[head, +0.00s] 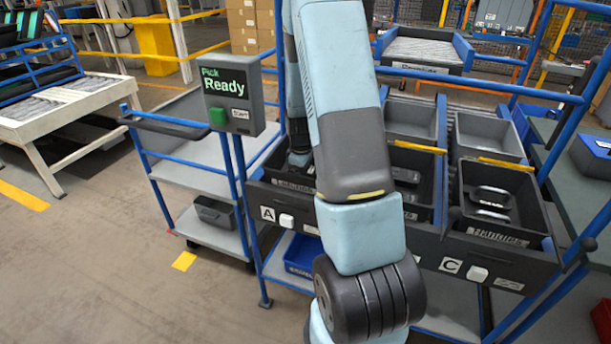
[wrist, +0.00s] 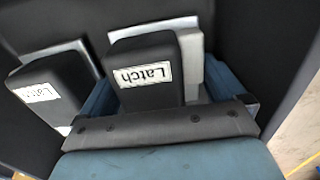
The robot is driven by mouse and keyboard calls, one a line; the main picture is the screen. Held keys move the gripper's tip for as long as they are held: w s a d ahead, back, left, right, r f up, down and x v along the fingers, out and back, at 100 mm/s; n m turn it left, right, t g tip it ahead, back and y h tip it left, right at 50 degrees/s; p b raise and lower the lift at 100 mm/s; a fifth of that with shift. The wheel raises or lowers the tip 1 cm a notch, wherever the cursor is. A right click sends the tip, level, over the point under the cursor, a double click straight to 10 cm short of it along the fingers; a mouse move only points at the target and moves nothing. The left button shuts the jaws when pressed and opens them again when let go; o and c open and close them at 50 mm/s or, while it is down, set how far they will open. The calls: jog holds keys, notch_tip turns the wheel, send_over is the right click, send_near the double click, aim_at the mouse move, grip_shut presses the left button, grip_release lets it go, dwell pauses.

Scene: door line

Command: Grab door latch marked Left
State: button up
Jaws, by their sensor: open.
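Two dark blocks labelled "Latch", seen upside down, lie in a dark bin in the wrist view. One latch (wrist: 145,75) is in the middle, on a pale grey backing; the other latch (wrist: 55,85) is to its left with a blurred label. No "Left" marking is readable on either. My gripper (wrist: 157,72) is open, its blue fingers on either side of the middle latch. I cannot tell whether they touch it. In the head view my arm's far end goes down into the dark bin above the A label (head: 268,214), mostly hidden behind my forearm.
A dark bin (head: 545,215) with further dark parts stands at the right, above the C label (head: 451,265). Grey bins (head: 488,136) stand behind. A sign reading "Pick Ready" (head: 232,100) rises at the left. The wrist view shows bin walls close around the latches.

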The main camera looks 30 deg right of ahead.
jog(key=c, duration=1.1)
jog(key=shift+o, duration=0.2)
